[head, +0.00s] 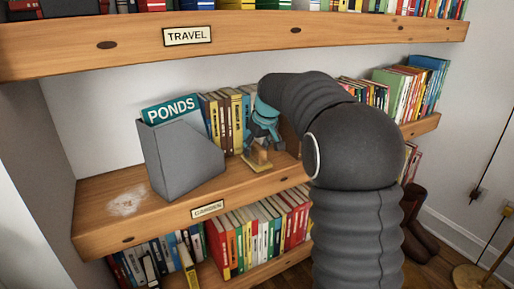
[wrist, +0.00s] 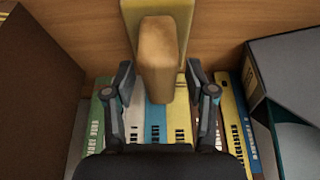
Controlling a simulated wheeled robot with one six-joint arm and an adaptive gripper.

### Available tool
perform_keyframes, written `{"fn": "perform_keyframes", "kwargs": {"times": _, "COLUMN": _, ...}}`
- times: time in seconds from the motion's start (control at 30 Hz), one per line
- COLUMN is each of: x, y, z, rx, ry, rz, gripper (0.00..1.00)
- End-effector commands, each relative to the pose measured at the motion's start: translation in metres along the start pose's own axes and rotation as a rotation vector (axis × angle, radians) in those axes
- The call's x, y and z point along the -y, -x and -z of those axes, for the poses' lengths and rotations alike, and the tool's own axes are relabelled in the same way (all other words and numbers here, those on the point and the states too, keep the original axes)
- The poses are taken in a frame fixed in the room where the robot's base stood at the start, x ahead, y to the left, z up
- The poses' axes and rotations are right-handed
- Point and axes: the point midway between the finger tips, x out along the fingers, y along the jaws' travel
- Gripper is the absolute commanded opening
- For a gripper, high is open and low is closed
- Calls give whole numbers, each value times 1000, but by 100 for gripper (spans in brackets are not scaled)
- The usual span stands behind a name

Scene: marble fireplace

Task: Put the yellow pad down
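The yellow pad (head: 257,163) rests on the middle shelf near its front edge, to the right of the grey file holder. In the wrist view the yellow pad (wrist: 183,15) is at the top, with its tan wooden handle (wrist: 157,60) towards me. My gripper (head: 263,135) is just above the pad in the head view. In the wrist view its two fingers (wrist: 160,80) stand apart on either side of the handle, with a visible gap on the right. The gripper looks open. Whether the left fingertip touches the handle is unclear.
The grey file holder (head: 184,160) holds a teal "PONDS" book (head: 172,108). A pale dusty patch (head: 127,202) marks bare shelf (head: 105,190) at the left. A row of books (head: 222,118) stands behind the pad. The "TRAVEL" shelf (head: 235,38) hangs above.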

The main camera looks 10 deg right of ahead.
Motion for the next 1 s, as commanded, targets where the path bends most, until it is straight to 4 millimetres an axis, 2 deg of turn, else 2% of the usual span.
{"fn": "perform_keyframes", "kwargs": {"times": 0.17, "x": 0, "y": 0, "z": 0, "rx": 0, "ry": 0, "rz": 0, "gripper": 56}}
{"fn": "perform_keyframes", "kwargs": {"times": 0.33, "x": 0, "y": 11, "z": 2, "rx": -2, "ry": 0, "rz": -1, "gripper": 56}}
{"fn": "perform_keyframes", "kwargs": {"times": 0.8, "x": 0, "y": 98, "z": 2, "rx": -2, "ry": 0, "rz": -1, "gripper": 56}}
{"fn": "perform_keyframes", "kwargs": {"times": 1.0, "x": 0, "y": 119, "z": 2, "rx": -2, "ry": 0, "rz": -1, "gripper": 56}}
